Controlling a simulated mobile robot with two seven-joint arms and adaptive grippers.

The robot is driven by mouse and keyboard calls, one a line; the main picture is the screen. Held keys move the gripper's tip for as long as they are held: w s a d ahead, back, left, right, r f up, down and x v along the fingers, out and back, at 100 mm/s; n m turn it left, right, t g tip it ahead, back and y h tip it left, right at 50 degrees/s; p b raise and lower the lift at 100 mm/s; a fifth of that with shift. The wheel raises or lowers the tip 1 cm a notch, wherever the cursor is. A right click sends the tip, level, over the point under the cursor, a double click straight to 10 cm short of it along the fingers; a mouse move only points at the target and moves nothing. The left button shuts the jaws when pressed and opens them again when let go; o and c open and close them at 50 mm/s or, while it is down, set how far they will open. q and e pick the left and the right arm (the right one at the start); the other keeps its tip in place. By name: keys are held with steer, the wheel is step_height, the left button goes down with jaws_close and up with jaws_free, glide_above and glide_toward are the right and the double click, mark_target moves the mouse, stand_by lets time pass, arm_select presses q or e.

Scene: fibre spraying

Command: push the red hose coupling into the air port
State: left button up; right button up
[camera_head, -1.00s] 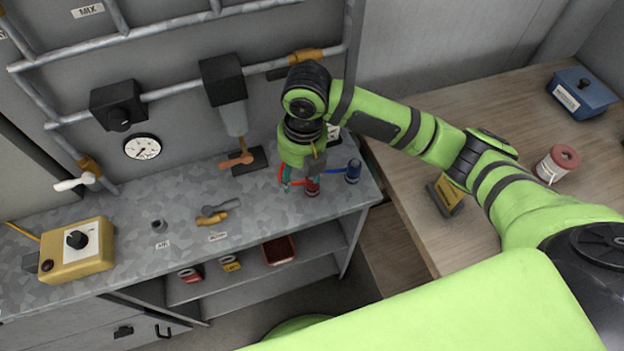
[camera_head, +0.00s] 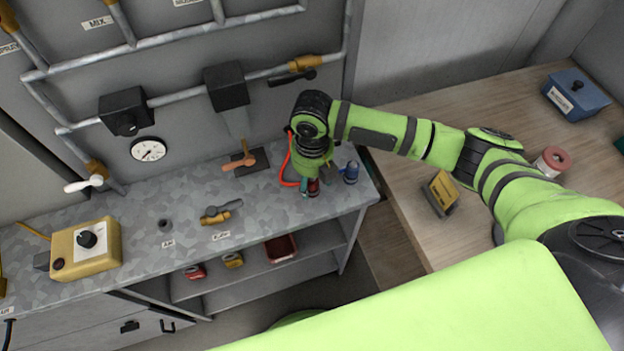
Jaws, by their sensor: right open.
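The red hose coupling (camera_head: 313,188) stands on the speckled grey bench near its right end, partly hidden by my right gripper. A red hose (camera_head: 286,172) loops beside it on the left. My right gripper (camera_head: 309,186) points down over the coupling, its teal fingertips right at it. It is open; whether the fingers touch the coupling cannot be told. My left gripper is not in view.
A blue coupling (camera_head: 350,172) stands just right of the red one. A yellow control box (camera_head: 86,250) is at the left. Pipes run along the back wall.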

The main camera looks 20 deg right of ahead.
jaws_close()
steer(key=shift+r, duration=0.1)
